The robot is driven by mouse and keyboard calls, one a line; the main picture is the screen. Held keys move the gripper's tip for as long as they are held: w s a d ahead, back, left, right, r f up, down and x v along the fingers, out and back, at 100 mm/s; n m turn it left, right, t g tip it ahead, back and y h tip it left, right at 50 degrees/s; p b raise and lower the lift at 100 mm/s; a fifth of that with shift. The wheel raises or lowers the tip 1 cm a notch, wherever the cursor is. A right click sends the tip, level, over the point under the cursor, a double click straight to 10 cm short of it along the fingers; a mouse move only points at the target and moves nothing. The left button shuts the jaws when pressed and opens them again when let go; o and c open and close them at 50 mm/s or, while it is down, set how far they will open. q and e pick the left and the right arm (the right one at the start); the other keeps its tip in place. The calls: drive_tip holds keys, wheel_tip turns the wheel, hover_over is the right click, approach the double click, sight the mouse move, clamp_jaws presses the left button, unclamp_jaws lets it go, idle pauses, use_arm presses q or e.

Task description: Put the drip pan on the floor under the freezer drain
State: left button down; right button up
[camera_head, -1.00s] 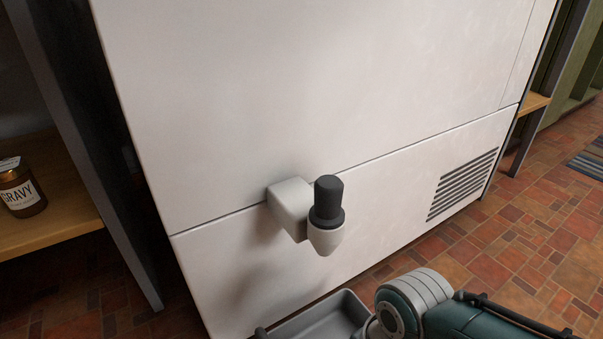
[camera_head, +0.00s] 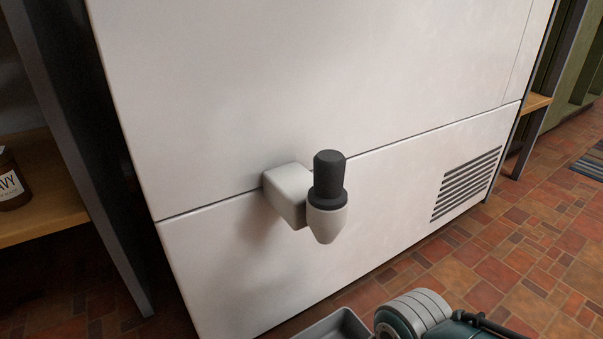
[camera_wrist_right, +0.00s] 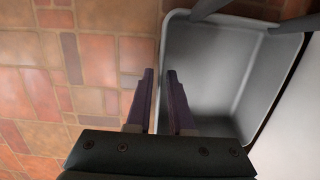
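The freezer drain is a pale spout with a dark cap (camera_head: 327,192), sticking out from the white freezer front (camera_head: 250,90). The grey drip pan (camera_head: 338,326) shows only partly at the bottom edge of the head view, below the drain in the picture. In the right wrist view the pan (camera_wrist_right: 215,75) is a shallow, empty tray. My right gripper (camera_wrist_right: 160,75) has one finger on each side of the pan's near wall and looks shut on it. Its fingertips are hidden in the head view. Whether the pan touches the floor is unclear.
The red tiled floor (camera_head: 480,268) is open in front of the freezer and to the right. A wooden shelf (camera_head: 60,215) with a jar (camera_head: 12,182) stands at the left.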

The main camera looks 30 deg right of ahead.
drive_tip(key=shift+o, duration=0.8)
drive_tip(key=shift+r, duration=0.35)
drive_tip(key=s+r+n+t+p, duration=0.1)
drive_tip(key=s+r+n+p, duration=0.1)
drive_tip(key=r+n, duration=0.4)
drive_tip(key=s+d+r+n+t+p, duration=0.1)
drive_tip(key=r+n+p, duration=0.4)
drive_tip(key=r, duration=0.9)
drive_tip(key=s+r+n+t+h+p, duration=0.1)
drive_tip(key=s+r+n+p, duration=0.2)
drive_tip(key=r+n, duration=0.5)
wheel_tip(320, 180, up, 2)
drive_tip(key=shift+d+r+t+p, duration=0.2)
drive_tip(key=shift+t+p, duration=0.1)
drive_tip(key=shift+p, duration=0.35)
